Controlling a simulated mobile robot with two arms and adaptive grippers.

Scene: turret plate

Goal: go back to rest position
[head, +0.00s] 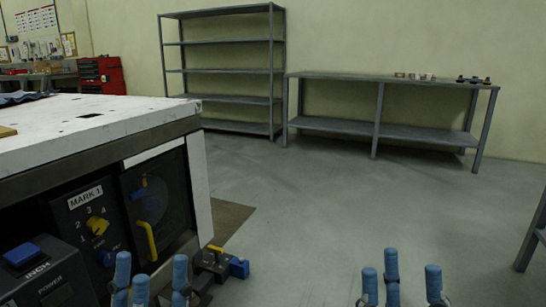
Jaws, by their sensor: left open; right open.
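My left gripper (151,280) is low in the head view, with its blue fingertips pointing up and spread apart. It is open and nothing shows between its fingers. It appears in front of the machine's lower right corner; I cannot tell the exact gap. My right gripper (402,280) is at the bottom right of centre, also open and empty, over bare floor. The bases of both grippers are cut off by the picture's lower edge. The machine carries a "MARK 1" panel (86,203) with a yellow knob (97,225) and a dark plate (172,190) with a yellow handle (147,240).
A white worktop (60,130) tops the machine at left. A control box with a blue button (22,254) stands at lower left. A blue and yellow fixture (238,268) sits beside my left gripper. Grey shelving (222,101) and a bench (390,80) line the wall. The middle floor is clear.

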